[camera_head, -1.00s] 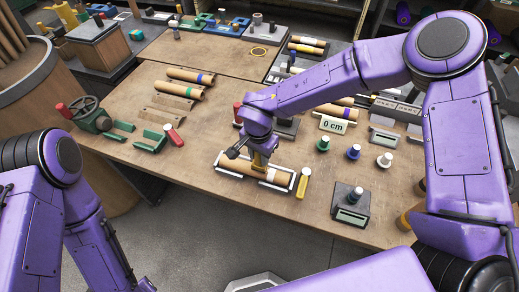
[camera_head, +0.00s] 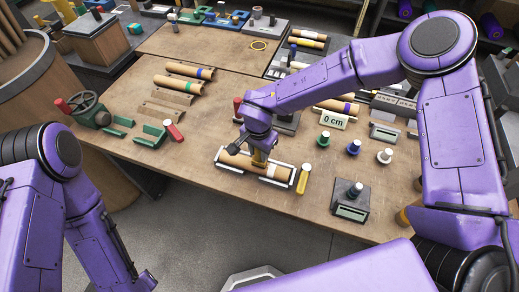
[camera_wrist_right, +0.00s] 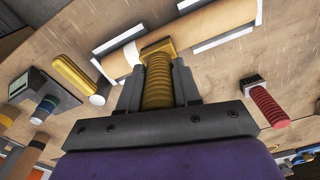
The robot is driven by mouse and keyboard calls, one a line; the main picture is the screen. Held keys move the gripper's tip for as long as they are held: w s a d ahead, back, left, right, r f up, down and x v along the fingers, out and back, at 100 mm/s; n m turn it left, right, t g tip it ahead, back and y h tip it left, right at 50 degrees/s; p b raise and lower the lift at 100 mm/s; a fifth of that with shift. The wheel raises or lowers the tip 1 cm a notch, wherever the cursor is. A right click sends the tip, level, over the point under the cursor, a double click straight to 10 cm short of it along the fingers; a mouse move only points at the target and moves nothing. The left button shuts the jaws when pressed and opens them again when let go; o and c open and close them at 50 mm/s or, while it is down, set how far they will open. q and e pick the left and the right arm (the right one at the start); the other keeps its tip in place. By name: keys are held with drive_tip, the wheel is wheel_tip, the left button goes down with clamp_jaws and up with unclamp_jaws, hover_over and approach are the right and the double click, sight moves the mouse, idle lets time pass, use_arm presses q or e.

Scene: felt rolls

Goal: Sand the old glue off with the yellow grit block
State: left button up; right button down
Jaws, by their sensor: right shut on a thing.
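A brown cardboard roll (camera_head: 237,161) lies in a white-edged cradle (camera_head: 221,151) near the front edge of the table. In the right wrist view the roll (camera_wrist_right: 212,27) has a pale white band (camera_wrist_right: 131,53) next to the block. My right gripper (camera_head: 259,148) is above the roll, shut on the yellow grit block (camera_head: 259,158). In the right wrist view the block's ribbed handle (camera_wrist_right: 157,82) sits between the fingers, and its flat head (camera_wrist_right: 157,48) is against or very close to the roll. Old glue cannot be made out clearly. My left gripper is out of view.
A grey device (camera_head: 351,203), coloured knobs and a "0 cm" sign (camera_head: 334,121) are further right. The table's front left is bare.

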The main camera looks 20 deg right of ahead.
drive_tip(key=shift+f, duration=0.3)
drive_tip(key=shift+d+r, duration=0.1)
drive_tip(key=shift+s+d+r+p, duration=0.1)
drive_tip(key=shift+s+d+p, duration=0.2)
drive_tip(key=shift+d+p, duration=0.2)
drive_tip(key=shift+s+d+p, duration=0.5)
drive_tip(key=shift+d+p, duration=0.1)
drive_tip(key=shift+d, duration=0.1)
drive_tip(key=shift+s+d, duration=0.25)
drive_tip(key=shift+d, duration=0.05)
drive_tip(key=shift+w+a, duration=0.1)
drive_tip(key=shift+w+a+f+p, duration=0.1)
drive_tip(key=shift+w+a+p, duration=0.1)
drive_tip(key=shift+w+a, duration=0.45)
drive_tip(key=shift+w+a+f+p, duration=0.15)
drive_tip(key=shift+w+a, duration=0.15)
drive_tip(key=shift+a, duration=0.55)
